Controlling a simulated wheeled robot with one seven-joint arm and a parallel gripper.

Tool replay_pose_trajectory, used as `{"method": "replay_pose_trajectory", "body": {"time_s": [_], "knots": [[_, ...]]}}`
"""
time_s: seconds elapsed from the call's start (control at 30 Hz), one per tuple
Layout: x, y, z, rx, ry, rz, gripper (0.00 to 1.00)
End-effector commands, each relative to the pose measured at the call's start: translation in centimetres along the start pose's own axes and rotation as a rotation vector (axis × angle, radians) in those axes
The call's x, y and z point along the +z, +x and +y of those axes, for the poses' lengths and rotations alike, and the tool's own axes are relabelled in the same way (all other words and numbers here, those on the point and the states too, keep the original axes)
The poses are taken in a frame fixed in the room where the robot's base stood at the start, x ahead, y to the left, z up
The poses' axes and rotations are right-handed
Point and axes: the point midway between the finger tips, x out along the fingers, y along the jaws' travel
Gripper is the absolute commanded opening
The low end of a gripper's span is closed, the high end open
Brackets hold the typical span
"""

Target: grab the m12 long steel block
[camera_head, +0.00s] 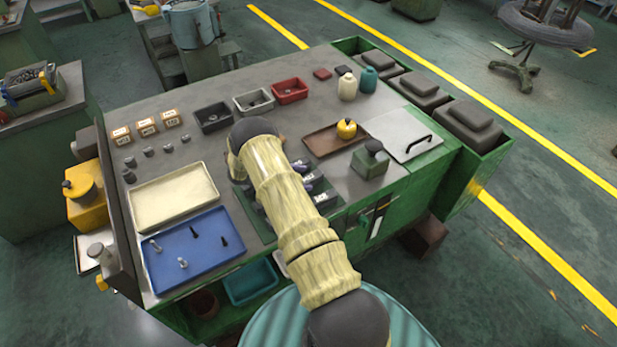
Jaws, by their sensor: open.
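A dark green mat (248,188) lies at the front middle of the workbench, partly behind my arm. Dark steel blocks (301,167) stand on it with small white labels (320,197) beside them, too small to read surely. I cannot tell which block is the m12 long one; some may be hidden by my arm. My arm reaches from the bottom of the view over the mat, and its end near the dark joint hides my gripper, so no fingers show.
Around the mat are a blue tray (205,260) with several bolts, a cream tray (172,195), a brown tray (322,142) with a yellow object (347,128), and a green block (370,160). Several small cylinders (149,151) stand left. Small dark, white and red bins line the back.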

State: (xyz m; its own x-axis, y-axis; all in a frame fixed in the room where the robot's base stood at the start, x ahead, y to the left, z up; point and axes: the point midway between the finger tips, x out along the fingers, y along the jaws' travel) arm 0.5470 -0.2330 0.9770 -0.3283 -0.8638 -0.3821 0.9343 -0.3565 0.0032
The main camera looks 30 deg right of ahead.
Motion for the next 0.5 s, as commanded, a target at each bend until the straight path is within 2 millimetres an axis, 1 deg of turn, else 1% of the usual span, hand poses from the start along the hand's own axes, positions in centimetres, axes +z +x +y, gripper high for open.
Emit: {"method": "replay_pose_trajectory", "body": {"time_s": [0.03, 0.1, 0.5], "knots": [[-0.02, 0.42, -0.14, -0.003, -0.004, 0.001, 0.68], [-0.17, 0.62, -0.14, -0.002, -0.004, 0.002, 0.68], [-0.44, 0.72, -0.27, -0.004, -0.008, 0.004, 0.68]]}}
